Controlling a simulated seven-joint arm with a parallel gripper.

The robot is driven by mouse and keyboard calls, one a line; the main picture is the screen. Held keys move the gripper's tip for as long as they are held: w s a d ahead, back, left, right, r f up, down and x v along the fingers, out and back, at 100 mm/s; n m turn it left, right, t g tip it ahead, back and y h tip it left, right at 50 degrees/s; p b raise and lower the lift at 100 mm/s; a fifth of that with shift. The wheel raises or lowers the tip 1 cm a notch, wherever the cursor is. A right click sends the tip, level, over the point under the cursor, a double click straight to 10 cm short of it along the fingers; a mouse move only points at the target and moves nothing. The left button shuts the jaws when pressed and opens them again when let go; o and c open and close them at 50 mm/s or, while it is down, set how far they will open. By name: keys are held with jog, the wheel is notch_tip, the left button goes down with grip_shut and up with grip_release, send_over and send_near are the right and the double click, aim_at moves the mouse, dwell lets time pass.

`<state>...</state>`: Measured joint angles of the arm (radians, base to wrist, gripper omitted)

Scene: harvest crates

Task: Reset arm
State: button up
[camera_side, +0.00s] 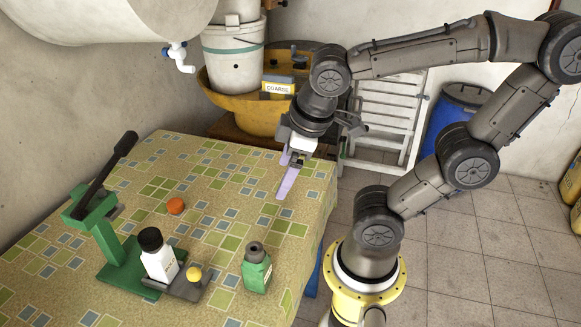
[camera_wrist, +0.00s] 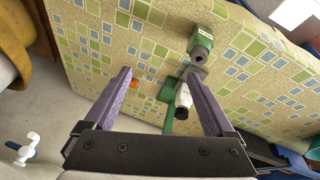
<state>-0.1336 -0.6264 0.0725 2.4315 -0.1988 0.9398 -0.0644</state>
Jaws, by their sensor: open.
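My gripper (camera_side: 286,176) hangs above the right back part of the table (camera_side: 225,171), its two purple fingers pointing down. In the wrist view my gripper (camera_wrist: 161,85) is open, with nothing between its fingers. A green bottle with a dark grey cap (camera_side: 256,271) stands near the table's right edge. A white bottle with a black cap (camera_side: 158,258) stands at the green lever press (camera_side: 122,261), beside a yellow knob (camera_side: 194,273). An orange cap (camera_side: 176,205) lies on the table behind them. The green bottle also shows in the wrist view (camera_wrist: 203,42).
A white bucket (camera_side: 234,62) stands in a yellow machine labelled COARSE (camera_side: 262,114) behind the table. A white tank with a tap (camera_side: 179,58) overhangs the back left. A blue barrel (camera_side: 452,112) and a white folded rack (camera_side: 385,113) stand behind my arm.

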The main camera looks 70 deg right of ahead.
jog(key=r+m, duration=0.1)
jog(key=s+a+m+t+y, duration=0.1)
jog(key=m, duration=0.1)
jog(key=shift+s+a+r+t, duration=0.1)
jog(key=shift+s+r+t, duration=0.15)
jog(key=shift+r+t, duration=0.1)
